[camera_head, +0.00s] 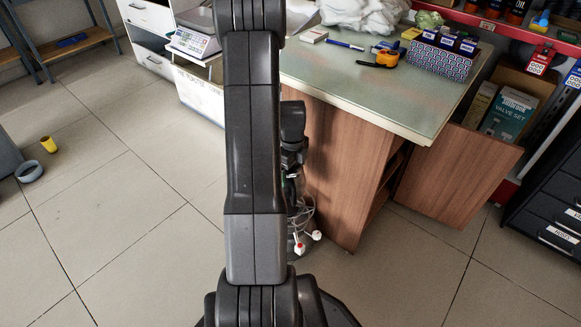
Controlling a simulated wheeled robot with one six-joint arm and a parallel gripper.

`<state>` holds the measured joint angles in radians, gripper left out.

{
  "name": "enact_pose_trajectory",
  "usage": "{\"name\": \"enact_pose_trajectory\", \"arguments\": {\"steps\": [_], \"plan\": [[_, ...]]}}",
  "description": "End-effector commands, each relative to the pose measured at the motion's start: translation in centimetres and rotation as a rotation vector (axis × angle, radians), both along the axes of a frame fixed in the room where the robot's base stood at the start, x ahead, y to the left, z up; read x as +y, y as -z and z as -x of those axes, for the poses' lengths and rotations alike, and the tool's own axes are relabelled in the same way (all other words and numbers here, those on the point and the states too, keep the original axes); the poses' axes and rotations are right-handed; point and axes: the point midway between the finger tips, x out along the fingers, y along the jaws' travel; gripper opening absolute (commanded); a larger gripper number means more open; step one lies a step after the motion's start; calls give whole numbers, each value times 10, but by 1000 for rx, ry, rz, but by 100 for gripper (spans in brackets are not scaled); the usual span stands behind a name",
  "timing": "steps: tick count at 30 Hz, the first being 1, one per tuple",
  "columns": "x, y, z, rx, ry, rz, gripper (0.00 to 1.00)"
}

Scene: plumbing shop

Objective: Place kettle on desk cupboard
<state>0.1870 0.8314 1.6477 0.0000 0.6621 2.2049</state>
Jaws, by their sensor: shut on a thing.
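My gripper (291,160) is in the middle of the head view, beside the left end of the desk and below its top. My own arm hides much of it. It is shut on a partly hidden object (302,212) that looks clear or grey, with thin pale lines and white-and-red bits at its lower end. I cannot tell for sure that this is the kettle, and no other kettle shows. The desk cupboard (343,165) is a brown wooden desk with a pale green top. Its door (455,178) stands open to the right, and part of a shelf shows inside.
A valve-set carton (510,113) and dark drawers (555,215) stand right. A yellow cup (48,144) and grey ring (29,171) lie left. The floor in front is clear.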

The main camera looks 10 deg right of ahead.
Motion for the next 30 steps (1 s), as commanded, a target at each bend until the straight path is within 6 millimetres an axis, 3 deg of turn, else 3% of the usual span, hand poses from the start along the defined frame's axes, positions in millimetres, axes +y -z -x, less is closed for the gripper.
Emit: {"name": "enact_pose_trajectory", "arguments": {"steps": [8, 14, 30], "plan": [[1, -10, -1, -1, -10, 1, 34], [10, -17, -7, -2, -167, 1, 34], [69, -51, -32, -2, -1115, 2, 34]]}}
